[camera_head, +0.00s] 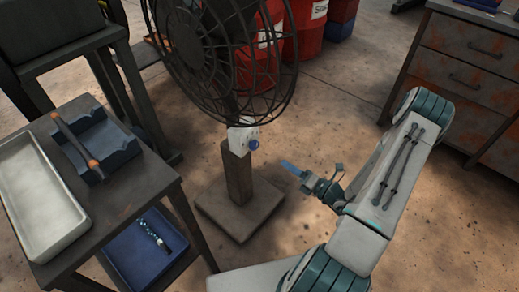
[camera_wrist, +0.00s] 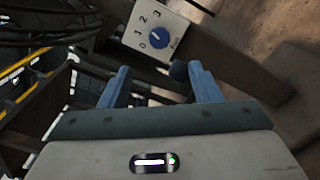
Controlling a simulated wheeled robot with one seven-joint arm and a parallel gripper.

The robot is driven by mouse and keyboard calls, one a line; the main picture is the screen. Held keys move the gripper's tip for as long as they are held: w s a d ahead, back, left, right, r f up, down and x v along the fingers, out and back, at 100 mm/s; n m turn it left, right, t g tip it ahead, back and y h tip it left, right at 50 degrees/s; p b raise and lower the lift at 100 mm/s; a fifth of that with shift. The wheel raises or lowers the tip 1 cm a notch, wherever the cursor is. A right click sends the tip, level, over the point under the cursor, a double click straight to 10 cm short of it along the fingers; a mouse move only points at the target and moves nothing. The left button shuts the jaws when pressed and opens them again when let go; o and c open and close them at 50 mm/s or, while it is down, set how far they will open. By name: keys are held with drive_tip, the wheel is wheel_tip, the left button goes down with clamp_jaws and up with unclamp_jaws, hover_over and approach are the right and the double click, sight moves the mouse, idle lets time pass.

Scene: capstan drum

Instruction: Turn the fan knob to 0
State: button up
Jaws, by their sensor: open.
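The fan (camera_head: 205,55) stands on a post with a square base. A white control plate (camera_head: 243,137) with a blue fan knob (camera_head: 254,144) sits below its cage. In the wrist view, the knob (camera_wrist: 159,38) is on the white plate (camera_wrist: 172,22), marked 0, 1, 2, 3. Its pointer mark is too small to read surely. My gripper (camera_head: 292,168) is to the right of and below the knob in the head view. In the wrist view, my gripper (camera_wrist: 162,80) has its blue fingers apart, with the knob beyond the tips, apart from them.
A small table (camera_head: 120,190) at left holds a white tray (camera_head: 62,215) and a dark holder (camera_head: 100,142); a blue bin (camera_head: 140,255) is on its lower shelf. Red barrels (camera_head: 305,30) stand behind the fan. A rusty drawer cabinet (camera_head: 465,50) is at right. Floor around the fan's right side is clear.

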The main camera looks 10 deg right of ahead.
sight(257, 146)
drive_tip(key=b+x, duration=0.2)
drive_tip(key=x, duration=1.1)
drive_tip(key=shift+w+a+b, duration=0.25)
drive_tip(key=shift+a+b, duration=0.05)
drive_tip(key=c, duration=1)
